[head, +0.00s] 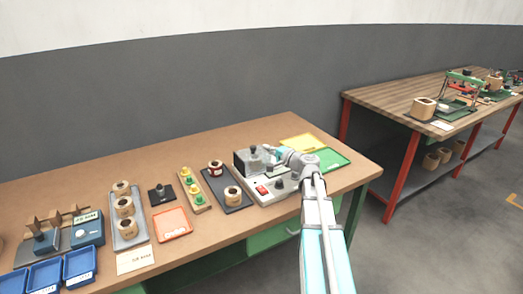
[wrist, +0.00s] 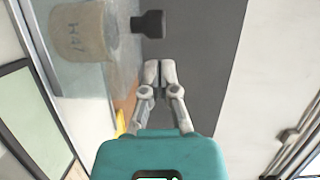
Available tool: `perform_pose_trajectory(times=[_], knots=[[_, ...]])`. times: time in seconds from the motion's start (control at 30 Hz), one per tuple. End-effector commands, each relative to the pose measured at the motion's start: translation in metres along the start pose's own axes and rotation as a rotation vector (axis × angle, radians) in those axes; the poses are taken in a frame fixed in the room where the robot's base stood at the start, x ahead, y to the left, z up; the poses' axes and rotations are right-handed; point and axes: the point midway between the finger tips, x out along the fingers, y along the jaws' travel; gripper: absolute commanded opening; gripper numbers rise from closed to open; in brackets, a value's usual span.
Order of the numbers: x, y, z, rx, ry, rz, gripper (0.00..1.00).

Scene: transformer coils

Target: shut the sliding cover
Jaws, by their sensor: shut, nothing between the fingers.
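The grey test machine (head: 272,198) with a red switch stands at the right end of the near bench. My gripper (head: 270,150) is over the back of this machine, beside its dark upright part (head: 243,163). In the wrist view my gripper (wrist: 160,72) has its fingertips together and empty. A dark knob (wrist: 150,24) shows just beyond the fingertips, apart from them. It sticks out beside what looks like a clear panel, with a tan coil (wrist: 78,31) bearing dark lettering behind it. I cannot tell for certain how far the sliding cover stands open.
A yellow tray (head: 297,142) and a green tray (head: 331,159) lie right of the machine. A dark tray (head: 229,205) with coils is to its left, then a board (head: 193,191) with yellow and green pieces. A second bench (head: 398,96) stands at right.

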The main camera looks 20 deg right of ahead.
Motion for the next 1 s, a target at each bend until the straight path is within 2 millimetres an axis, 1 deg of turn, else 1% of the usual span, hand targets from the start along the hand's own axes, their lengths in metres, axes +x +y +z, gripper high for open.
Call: perform_pose_trajectory(times=[0.03,0.1,0.2,0.4,0.6,0.8,1.0], knots=[[-0.005,-0.001,-0.007,0.0,0.002,0.0,0.0],[-0.014,-0.001,-0.01,0.0,0.001,-0.001,0.0],[-0.034,-0.001,-0.008,0.0,0.001,-0.001,0.0],[-0.066,-0.001,-0.006,-0.001,0.0,0.0,0.0],[-0.091,-0.001,-0.006,-0.001,-0.002,0.0,0.0],[-0.104,-0.001,-0.006,-0.001,-0.004,0.0,0.0],[-0.107,-0.001,-0.006,-0.001,-0.005,0.0,0.0]])
